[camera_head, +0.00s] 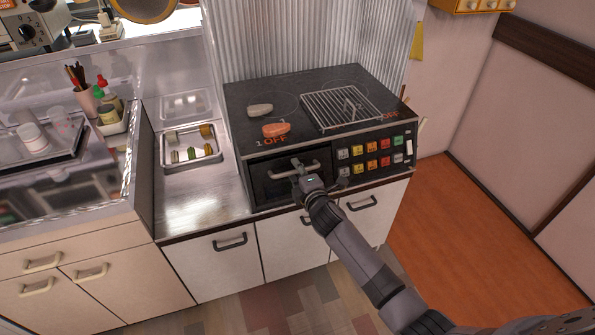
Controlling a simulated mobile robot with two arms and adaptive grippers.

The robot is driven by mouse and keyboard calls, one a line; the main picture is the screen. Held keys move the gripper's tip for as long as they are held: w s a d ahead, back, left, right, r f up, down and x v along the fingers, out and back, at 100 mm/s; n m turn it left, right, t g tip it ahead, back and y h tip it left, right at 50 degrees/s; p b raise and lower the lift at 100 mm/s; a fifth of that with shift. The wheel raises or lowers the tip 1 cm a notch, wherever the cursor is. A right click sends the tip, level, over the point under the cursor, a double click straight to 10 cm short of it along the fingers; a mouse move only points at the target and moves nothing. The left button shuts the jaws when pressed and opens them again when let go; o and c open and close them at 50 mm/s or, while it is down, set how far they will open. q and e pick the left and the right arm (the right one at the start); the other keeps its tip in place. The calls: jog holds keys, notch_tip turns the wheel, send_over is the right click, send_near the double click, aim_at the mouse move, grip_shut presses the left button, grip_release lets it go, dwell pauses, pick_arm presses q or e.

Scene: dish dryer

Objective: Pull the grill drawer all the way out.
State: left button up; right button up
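The grill drawer (266,187) is a dark front panel at the left of the black cooker's front, with a bar handle (280,175). It looks closed or nearly so; my arm hides part of it. My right gripper (302,177) is at the handle, over its middle and right part. Its fingers are small and dark here, so I cannot tell whether they are closed around the bar. My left gripper is not in view.
A wire rack (325,122), a salmon-coloured piece (276,129) and a grey piece (260,109) lie on the black cooktop (300,88). Coloured buttons (372,153) sit right of the drawer. A metal tray (190,156) stands on the left counter. The floor (290,305) in front looks clear.

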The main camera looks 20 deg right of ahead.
grip_shut()
dwell(0.6)
